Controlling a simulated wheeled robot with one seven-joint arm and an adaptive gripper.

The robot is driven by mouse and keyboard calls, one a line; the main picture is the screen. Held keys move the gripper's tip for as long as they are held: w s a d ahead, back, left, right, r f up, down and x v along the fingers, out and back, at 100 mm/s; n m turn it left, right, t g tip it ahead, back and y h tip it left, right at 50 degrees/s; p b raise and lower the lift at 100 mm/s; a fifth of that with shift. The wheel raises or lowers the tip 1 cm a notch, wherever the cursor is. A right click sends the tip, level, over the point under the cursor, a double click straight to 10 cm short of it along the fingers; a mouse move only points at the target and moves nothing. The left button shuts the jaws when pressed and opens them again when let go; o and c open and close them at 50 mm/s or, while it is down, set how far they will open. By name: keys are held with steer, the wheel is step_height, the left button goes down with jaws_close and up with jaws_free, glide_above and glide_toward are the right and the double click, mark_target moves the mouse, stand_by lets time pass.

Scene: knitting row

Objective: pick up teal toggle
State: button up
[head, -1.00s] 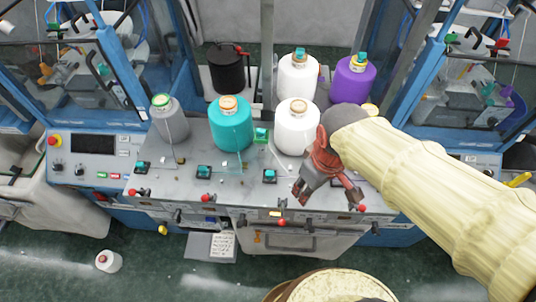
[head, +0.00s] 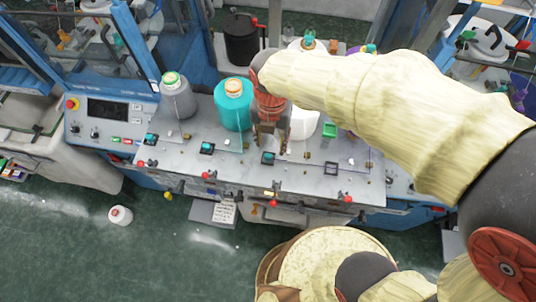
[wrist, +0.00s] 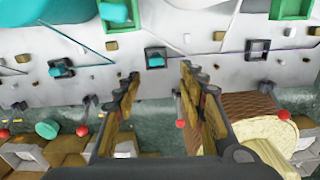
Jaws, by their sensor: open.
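Several small teal toggles in black square frames stand in a row on the grey machine panel. In the head view there is a left one (head: 151,138), a middle one (head: 207,148) and a right one (head: 268,158). My gripper (head: 270,142) is over the panel just behind the right one, its fingers pointing down. In the wrist view my open, empty gripper (wrist: 160,76) has the right toggle (wrist: 155,57) showing between and beyond its fingertips, with no contact visible. The middle toggle (wrist: 61,68) shows to the left there.
A grey cone (head: 177,97), a teal cone (head: 233,105) and a partly hidden white cone (head: 304,121) stand behind the toggles. A green box (head: 330,130) and a black square frame (head: 331,168) are to the right. Red knobs (head: 273,203) line the front edge.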

mark_target(268, 154)
steer(key=shift+f, duration=0.1)
steer(key=shift+d+f+n, duration=0.1)
steer(key=shift+f+n, duration=0.2)
steer(key=shift+f, duration=0.45)
steer(key=shift+w+a+f+p, duration=0.15)
steer(key=shift+f+p, duration=0.15)
steer(key=shift+f, duration=0.7)
steer(key=shift+w+a+f+p, duration=0.1)
steer(key=shift+f+p, duration=0.15)
steer(key=shift+f, duration=0.8)
steer(key=shift+w+a+f+p, duration=0.15)
steer(key=shift+f+p, duration=0.15)
steer(key=shift+f, duration=0.7)
steer(key=shift+s, duration=0.1)
steer(key=shift+c, duration=0.8)
steer(key=c, duration=0.6)
